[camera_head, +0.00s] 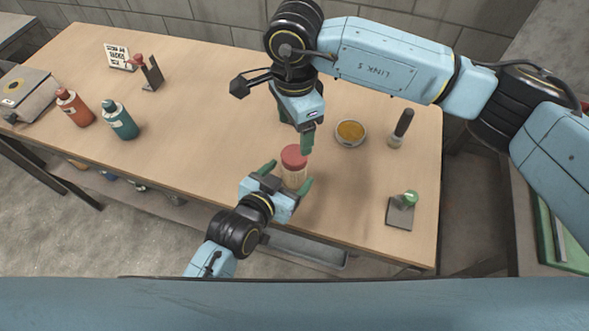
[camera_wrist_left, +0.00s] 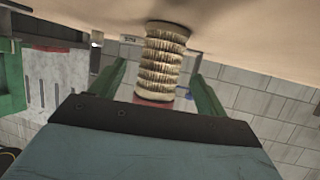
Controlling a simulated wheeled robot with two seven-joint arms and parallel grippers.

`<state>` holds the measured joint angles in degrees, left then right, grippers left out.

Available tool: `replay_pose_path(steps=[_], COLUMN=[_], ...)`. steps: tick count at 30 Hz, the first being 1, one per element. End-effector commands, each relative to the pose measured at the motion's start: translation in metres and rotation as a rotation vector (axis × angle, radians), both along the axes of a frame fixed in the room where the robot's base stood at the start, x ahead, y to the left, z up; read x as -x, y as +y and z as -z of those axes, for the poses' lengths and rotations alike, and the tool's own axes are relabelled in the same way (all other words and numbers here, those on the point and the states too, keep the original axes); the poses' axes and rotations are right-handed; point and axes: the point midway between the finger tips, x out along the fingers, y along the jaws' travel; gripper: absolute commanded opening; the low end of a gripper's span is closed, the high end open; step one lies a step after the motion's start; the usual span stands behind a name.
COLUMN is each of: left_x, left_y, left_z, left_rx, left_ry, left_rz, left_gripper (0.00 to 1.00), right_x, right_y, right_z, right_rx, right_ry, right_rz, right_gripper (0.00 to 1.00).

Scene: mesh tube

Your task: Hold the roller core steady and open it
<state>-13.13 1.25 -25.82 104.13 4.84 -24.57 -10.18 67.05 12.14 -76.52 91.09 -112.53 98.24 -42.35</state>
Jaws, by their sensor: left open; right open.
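The roller core (camera_head: 294,178) stands upright on the wooden table, with a red cap (camera_head: 293,155) on top and a pale body. In the left wrist view its body (camera_wrist_left: 163,62) looks ribbed and bristly, and the picture is upside down. My left gripper (camera_head: 287,177) is open, with one green finger on each side of the core. Gaps show between the fingers and the core in the left wrist view (camera_wrist_left: 158,72). My right gripper (camera_head: 295,130) is open and empty, pointing down just behind and above the red cap. Its fingers partly overlap each other in view.
A bowl with yellow contents (camera_head: 350,132), a dark-handled brush (camera_head: 401,128) and a green-topped item on a dark plate (camera_head: 401,210) stand to the right. Orange (camera_head: 75,108) and teal (camera_head: 120,121) bottles stand left. The table (camera_head: 200,120) between is clear.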

Motion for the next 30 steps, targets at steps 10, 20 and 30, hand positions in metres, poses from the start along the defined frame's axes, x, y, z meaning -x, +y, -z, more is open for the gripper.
replay_pose_path(steps=[10,20,30], left_x=[-0.029,-0.03,-0.03], left_y=[-0.016,-0.017,-0.017], left_z=[0.013,0.014,0.014], left_rx=[-0.001,-0.001,0.0], left_ry=[-0.001,-0.001,0.001], left_rz=[-0.001,-0.001,0.0], left_gripper=[0.75,0.74,0.3], right_x=[0.0,0.0,0.0], right_y=[0.0,0.0,0.0], right_z=[0.0,0.0,0.0], right_rx=[-0.001,-0.002,-0.002], right_ry=[0.0,0.001,0.001], right_rz=[0.0,0.0,0.0], right_gripper=[0.71,0.71,0.71])
